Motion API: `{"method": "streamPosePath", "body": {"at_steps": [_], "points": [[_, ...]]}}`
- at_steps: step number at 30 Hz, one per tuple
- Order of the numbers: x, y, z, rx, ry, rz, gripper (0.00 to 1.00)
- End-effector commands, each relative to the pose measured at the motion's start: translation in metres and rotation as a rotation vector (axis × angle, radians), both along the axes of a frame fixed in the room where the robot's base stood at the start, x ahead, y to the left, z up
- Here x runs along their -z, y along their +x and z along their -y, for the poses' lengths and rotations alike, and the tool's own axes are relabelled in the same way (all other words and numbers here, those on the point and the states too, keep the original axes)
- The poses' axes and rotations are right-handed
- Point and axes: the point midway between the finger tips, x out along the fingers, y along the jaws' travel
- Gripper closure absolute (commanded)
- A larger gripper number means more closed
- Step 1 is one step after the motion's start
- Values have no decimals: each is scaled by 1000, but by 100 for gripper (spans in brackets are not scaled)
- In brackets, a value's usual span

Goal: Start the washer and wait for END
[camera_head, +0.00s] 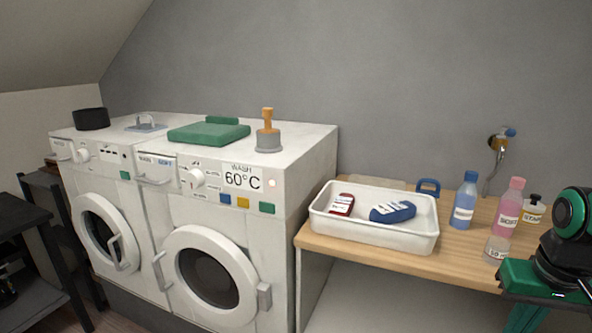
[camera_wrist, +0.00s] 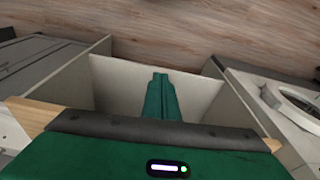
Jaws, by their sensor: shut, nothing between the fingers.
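The right-hand white washer (camera_head: 280,240) stands beside its twin, with its round door (camera_head: 210,276) shut. Below are a blue button (camera_head: 225,198), a yellow button (camera_head: 243,202) and a green button (camera_head: 267,208). No "END" shows. In the wrist view my gripper (camera_wrist: 160,78) is shut and empty, its green fingers together above an open-topped space between pale panels. In the head view only my green arm shows at the right edge, well apart from the washer; the fingertips are hidden.
A wooden bench (camera_head: 365,252) right of the washer holds a white tray (camera_head: 380,236), a blue bottle (camera_head: 464,205) and a pink bottle (camera_head: 507,212). A green folded item (camera_head: 208,133) and a grey stand with an orange handle (camera_head: 268,140) sit on the washers. Wooden floor (camera_wrist: 200,30) shows in the wrist view.

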Motion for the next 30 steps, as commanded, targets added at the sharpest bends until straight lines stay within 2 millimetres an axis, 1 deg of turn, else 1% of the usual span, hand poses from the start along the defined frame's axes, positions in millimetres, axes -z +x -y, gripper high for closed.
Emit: {"method": "streamPosePath", "body": {"at_steps": [1, 4, 6, 9, 24, 26, 30], "points": [[1, -18, 10, 59, 15, -34, 100], [4, -50, 22, 156, 48, -100, 100], [5, -65, 25, 201, 66, -132, 100], [5, -76, 27, 231, 79, -153, 100], [5, -76, 27, 234, 80, -156, 100], [10, -65, 27, 235, 79, -169, 100], [10, -63, 27, 234, 78, -170, 100]]}}
